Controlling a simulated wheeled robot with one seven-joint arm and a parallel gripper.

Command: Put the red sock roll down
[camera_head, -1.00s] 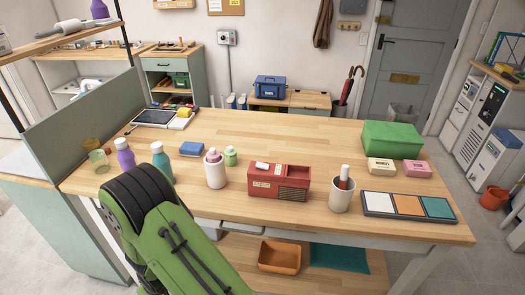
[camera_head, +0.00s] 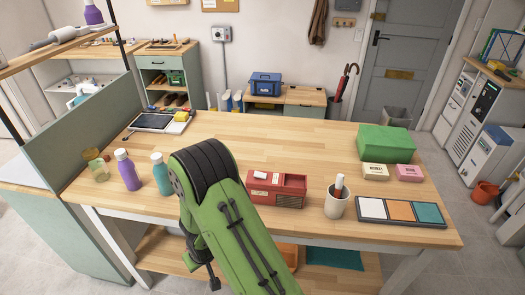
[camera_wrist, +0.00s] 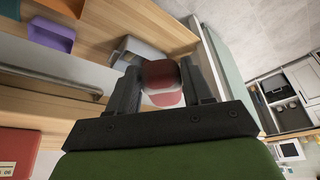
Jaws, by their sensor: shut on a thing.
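In the wrist view, my gripper (camera_wrist: 161,84) is shut on the red sock roll (camera_wrist: 160,72), a dark red rounded bundle between the two black fingers. A paler pink and white part shows just beside it; I cannot tell whether it belongs to the roll. The roll appears held in the air, with shelf boards and bins beyond it. In the head view, my green arm hides the gripper and the roll.
In the wrist view, a purple bin (camera_wrist: 50,33) and a grey bin (camera_wrist: 136,50) lie beyond the gripper. On the wooden table (camera_head: 300,140) stand a purple bottle (camera_head: 128,172), a teal bottle (camera_head: 161,175), a red box (camera_head: 288,197) and a white cup (camera_head: 336,206).

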